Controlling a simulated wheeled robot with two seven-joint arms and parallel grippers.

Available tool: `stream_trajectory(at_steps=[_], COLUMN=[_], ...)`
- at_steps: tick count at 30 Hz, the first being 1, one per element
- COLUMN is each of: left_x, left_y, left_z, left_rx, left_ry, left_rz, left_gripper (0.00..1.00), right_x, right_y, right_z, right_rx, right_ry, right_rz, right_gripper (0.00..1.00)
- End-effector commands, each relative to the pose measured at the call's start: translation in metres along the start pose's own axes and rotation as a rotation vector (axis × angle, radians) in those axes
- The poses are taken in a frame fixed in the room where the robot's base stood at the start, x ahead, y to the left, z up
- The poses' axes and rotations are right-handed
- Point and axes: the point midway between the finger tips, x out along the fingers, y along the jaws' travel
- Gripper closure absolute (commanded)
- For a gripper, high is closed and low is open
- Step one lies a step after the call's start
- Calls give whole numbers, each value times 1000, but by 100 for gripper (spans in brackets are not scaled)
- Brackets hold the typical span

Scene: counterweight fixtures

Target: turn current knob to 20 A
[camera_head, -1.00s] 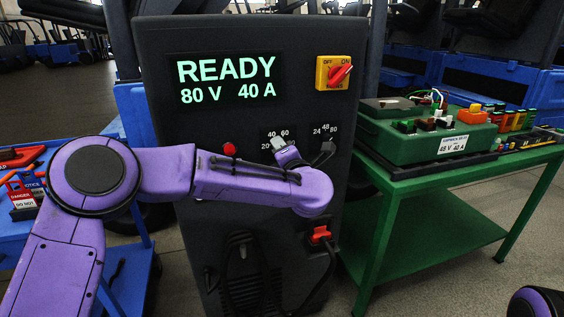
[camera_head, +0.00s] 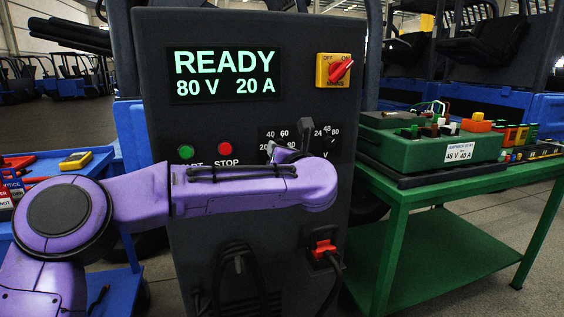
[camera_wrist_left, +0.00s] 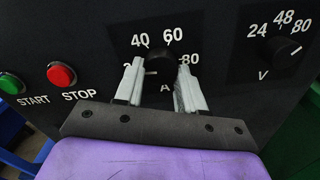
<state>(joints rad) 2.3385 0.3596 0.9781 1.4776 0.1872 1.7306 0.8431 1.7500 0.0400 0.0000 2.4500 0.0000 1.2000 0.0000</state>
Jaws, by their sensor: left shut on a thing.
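The current knob (camera_wrist_left: 161,62) is a black dial marked A, with 40, 60 and 80 around it, in the left wrist view. My left gripper (camera_wrist_left: 160,82) has its two grey fingers on either side of this knob and is shut on it. In the head view the gripper (camera_head: 284,152) is partly hidden behind my purple wrist. The charger display (camera_head: 225,75) reads READY, 80 V and 20 A. The voltage knob (camera_wrist_left: 281,50), marked V, is to the right and its pointer is toward 80. My right gripper is not in view.
A green START button (camera_head: 186,152) and a red STOP button (camera_head: 225,148) are left of the knobs. A red rotary switch (camera_head: 339,70) on a yellow plate is at upper right. A green table (camera_head: 400,185) with a green battery box (camera_head: 440,150) stands to the right.

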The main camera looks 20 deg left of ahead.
Motion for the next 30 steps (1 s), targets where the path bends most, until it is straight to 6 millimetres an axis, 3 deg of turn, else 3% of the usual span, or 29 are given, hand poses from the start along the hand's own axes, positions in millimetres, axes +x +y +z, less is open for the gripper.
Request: stream_trajectory(at_steps=[6, 22, 23, 25, 30], left_x=[0, 0, 0, 0, 0], left_y=[-1, -1, -1, -1, 0], left_z=[-1, 0, 0, 0, 0], left_rx=[-67, -91, -91, -90, -90], left_ry=[0, 0, 0, 0, 0], left_rz=[-1, -1, -1, -1, 0], left_gripper=[91, 91, 58, 35, 35], right_x=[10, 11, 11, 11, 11], right_y=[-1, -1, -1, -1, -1], right_z=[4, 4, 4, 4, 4], right_rx=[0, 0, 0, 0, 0], right_ry=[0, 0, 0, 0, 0], right_rz=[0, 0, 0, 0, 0], right_gripper=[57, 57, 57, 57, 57])
